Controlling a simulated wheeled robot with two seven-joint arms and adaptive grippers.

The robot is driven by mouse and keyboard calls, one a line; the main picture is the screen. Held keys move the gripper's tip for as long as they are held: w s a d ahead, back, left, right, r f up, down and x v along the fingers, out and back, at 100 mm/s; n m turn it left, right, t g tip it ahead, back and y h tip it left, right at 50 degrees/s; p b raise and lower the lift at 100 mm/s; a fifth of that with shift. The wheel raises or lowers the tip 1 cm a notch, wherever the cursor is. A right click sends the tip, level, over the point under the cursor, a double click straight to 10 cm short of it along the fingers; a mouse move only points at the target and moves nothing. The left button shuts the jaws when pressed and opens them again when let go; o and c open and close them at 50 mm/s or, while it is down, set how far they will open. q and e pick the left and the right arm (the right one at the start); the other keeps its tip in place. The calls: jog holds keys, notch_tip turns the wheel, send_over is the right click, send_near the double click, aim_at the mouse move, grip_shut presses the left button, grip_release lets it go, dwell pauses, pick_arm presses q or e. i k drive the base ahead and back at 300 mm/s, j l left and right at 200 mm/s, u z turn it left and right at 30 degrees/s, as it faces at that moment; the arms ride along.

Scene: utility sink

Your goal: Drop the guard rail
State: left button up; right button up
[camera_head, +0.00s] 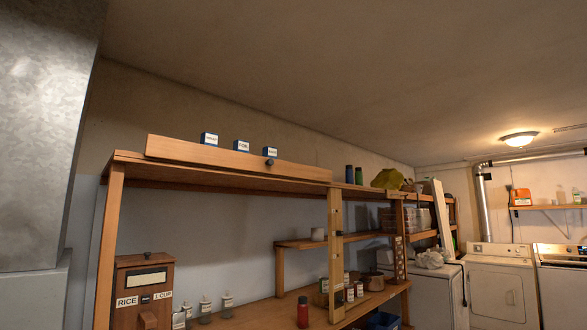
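A long wooden board (225,157), which looks like the guard rail, stands upright along the front edge of the top shelf (125,158). A dark round knob (270,162) sits on its face toward the right end. Several small blue boxes with white labels, such as the middle blue box (241,146), show above the board, with their lower parts hidden by it. Neither of my grippers shows in the head view.
A wooden rice dispenser (145,290) stands below at the left. Bottles and a red flask (303,312) stand on the lower shelf. A yellow-green bag (388,179) lies on top at the right. A washer (503,285) stands farther right.

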aim_at(160, 148)
jog(key=i+l, duration=0.1)
jog(key=i, duration=0.4)
jog(key=i+l, duration=0.1)
jog(key=i, duration=0.4)
jog(key=i+l+u, duration=0.1)
jog(key=i, duration=0.2)
jog(key=i+l, duration=0.25)
jog(key=i+u, duration=0.05)
jog(key=i, duration=0.05)
